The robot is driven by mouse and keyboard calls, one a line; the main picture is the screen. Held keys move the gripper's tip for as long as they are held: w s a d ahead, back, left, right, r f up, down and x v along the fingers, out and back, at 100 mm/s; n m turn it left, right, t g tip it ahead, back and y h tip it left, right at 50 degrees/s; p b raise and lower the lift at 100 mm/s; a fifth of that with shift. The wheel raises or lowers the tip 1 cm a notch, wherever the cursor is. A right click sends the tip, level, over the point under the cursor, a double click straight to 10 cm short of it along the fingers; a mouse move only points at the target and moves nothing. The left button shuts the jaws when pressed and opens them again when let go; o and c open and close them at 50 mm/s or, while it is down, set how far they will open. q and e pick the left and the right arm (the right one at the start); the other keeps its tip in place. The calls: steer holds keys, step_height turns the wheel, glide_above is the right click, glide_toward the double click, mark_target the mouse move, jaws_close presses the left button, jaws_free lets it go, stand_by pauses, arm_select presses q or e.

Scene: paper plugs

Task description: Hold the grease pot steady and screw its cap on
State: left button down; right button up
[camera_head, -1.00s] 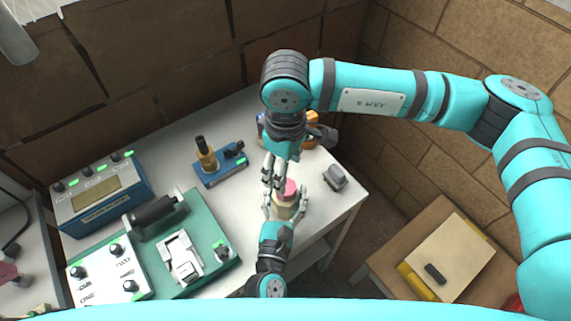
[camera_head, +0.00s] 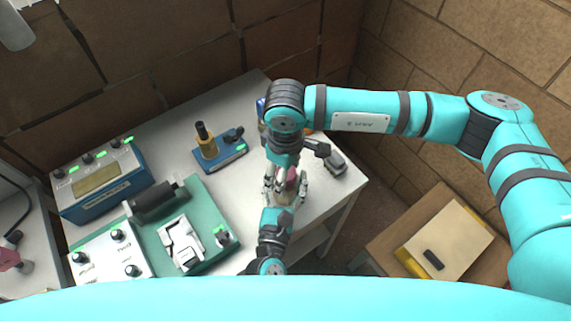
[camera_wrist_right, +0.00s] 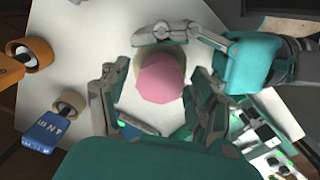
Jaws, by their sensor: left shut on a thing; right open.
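The cream grease pot (camera_head: 284,199) stands near the table's front right. My left gripper (camera_head: 286,190) reaches in from the front and is shut on the pot. The pink cap (camera_wrist_right: 161,78) is on top of the pot, with the cream rim showing past one side in the right wrist view. Whether its threads are engaged cannot be told. My right gripper (camera_wrist_right: 160,97) comes from above, open, with a finger on each side of the cap and gaps beside it. In the head view the right gripper (camera_head: 282,176) covers much of the cap.
A grey item (camera_head: 335,163) lies right of the pot, near the table edge. A blue base with an amber cylinder (camera_head: 207,147) and a green board (camera_head: 205,210) stand to the left. Orange and blue items (camera_wrist_right: 37,54) lie behind the grippers.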

steer(key=shift+c, duration=0.5)
steer(key=c, duration=1.2)
steer(key=shift+o, duration=0.2)
steer(key=m, duration=0.3)
steer(key=o, duration=1.3)
steer(key=shift+r, duration=0.1)
steer(key=shift+r, duration=2.15)
